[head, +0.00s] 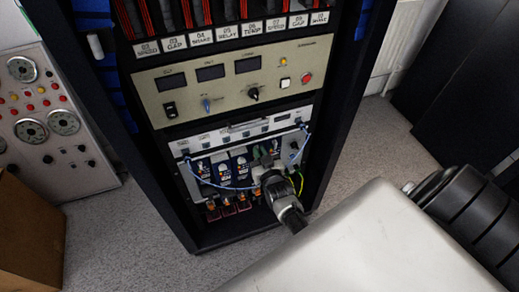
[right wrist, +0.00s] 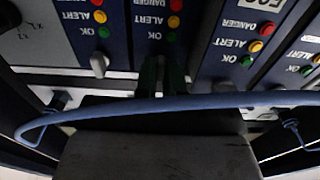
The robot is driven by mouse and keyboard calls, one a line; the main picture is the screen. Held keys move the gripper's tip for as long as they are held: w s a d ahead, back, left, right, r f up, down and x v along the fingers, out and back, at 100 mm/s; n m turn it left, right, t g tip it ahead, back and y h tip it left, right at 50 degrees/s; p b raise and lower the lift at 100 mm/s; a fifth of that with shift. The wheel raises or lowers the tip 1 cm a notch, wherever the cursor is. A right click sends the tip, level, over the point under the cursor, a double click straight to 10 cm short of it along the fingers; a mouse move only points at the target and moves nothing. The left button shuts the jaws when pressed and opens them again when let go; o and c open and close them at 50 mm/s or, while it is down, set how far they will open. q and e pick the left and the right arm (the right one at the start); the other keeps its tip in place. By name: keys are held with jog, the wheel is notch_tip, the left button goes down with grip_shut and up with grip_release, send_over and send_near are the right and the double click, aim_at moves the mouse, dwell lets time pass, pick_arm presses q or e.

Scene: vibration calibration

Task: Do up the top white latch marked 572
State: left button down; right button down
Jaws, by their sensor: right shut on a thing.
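In the head view, my right gripper (head: 265,166) reaches in from the lower right to the top edge of the blue module row low in the rack. In the right wrist view, its dark fingers (right wrist: 160,76) are together in line with the row of white latches, at the middle blue module (right wrist: 155,28). It is shut on what seems to be that module's latch, which the fingers hide. One white latch (right wrist: 98,64) shows to the left of the fingers. I cannot read the number 572 anywhere. My left gripper is not in view.
A blue cable (right wrist: 200,103) runs across in front of my right gripper; it also loops over the modules in the head view (head: 205,184). The beige panel (head: 240,75) with knobs is above. A gauge panel (head: 45,125) and cardboard box (head: 30,235) stand left.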

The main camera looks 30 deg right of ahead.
dwell(0.3)
jog(key=c, duration=1.2)
grip_release()
